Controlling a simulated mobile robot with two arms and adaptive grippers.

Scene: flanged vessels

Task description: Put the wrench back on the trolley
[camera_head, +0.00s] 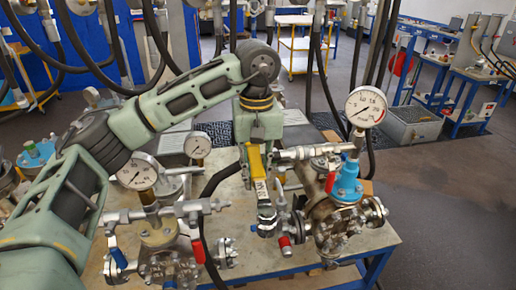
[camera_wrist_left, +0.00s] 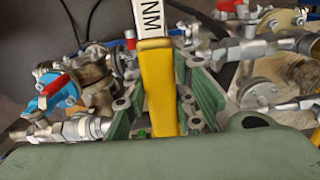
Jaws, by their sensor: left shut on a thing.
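My left gripper (camera_head: 257,158) points down over the middle of the workbench and is shut on the wrench (camera_head: 258,186). The wrench has a yellow handle and hangs upright, its metal lower end near the valves and fittings. I cannot tell whether that end touches anything. In the left wrist view the yellow handle of the wrench (camera_wrist_left: 158,85) lies between the green fingers of my left gripper (camera_wrist_left: 165,112), with a white lettered part beyond it. A trolley with yellow posts and white shelves (camera_head: 297,43) stands at the back. My right gripper is not in view.
The workbench (camera_head: 338,262) holds flanged vessels with gauges, including a large gauge (camera_head: 366,107) on the right vessel (camera_head: 335,225). Hoses hang in front of the trolley. A grey crate (camera_head: 413,125) stands on the floor at right. The floor at front right is clear.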

